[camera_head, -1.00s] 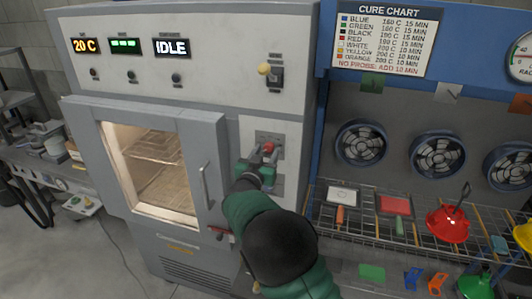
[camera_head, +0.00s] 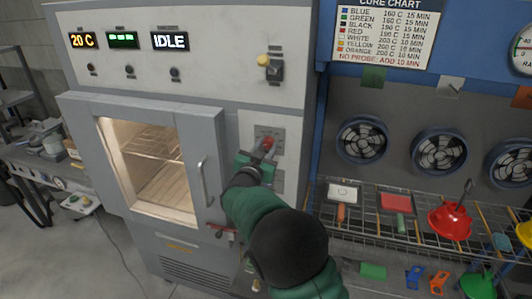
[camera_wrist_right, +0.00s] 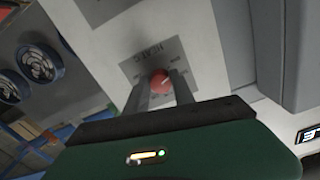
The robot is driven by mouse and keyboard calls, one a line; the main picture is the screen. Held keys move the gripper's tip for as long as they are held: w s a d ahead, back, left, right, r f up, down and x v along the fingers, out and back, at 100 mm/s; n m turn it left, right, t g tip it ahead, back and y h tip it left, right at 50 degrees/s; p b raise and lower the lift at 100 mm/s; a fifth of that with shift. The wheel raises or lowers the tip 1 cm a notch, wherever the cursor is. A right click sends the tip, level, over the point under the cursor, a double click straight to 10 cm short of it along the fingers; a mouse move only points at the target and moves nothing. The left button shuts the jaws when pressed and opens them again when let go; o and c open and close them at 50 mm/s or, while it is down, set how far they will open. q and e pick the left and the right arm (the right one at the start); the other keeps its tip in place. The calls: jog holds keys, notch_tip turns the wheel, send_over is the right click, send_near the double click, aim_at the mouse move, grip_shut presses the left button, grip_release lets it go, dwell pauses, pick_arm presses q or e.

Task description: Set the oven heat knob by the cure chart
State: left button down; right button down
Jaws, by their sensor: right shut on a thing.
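The red knob (camera_head: 268,144) sits on a grey plate on the oven's (camera_head: 215,85) front panel, right of the door. It also shows in the right wrist view (camera_wrist_right: 160,79). My right gripper (camera_head: 264,150) is shut on it, with one finger on each side. The oven displays read 20 C (camera_head: 83,40) and IDLE (camera_head: 170,41). My left gripper is not in view.
The oven door (camera_head: 204,140) is shut, with lit racks behind its window. A yellow-topped switch (camera_head: 268,64) is above the knob. A bench (camera_head: 45,165) stands at left.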

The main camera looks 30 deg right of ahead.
jog(key=m+b, duration=0.3)
jog(key=shift+f+m, duration=0.2)
jog(key=shift+m, duration=0.1)
jog(key=shift+r+m+b, duration=0.1)
jog(key=shift+m+b, duration=0.65)
jog(key=shift+m, duration=0.05)
jog(key=c, duration=1.1)
grip_release()
jog(key=shift+a+r, duration=0.1)
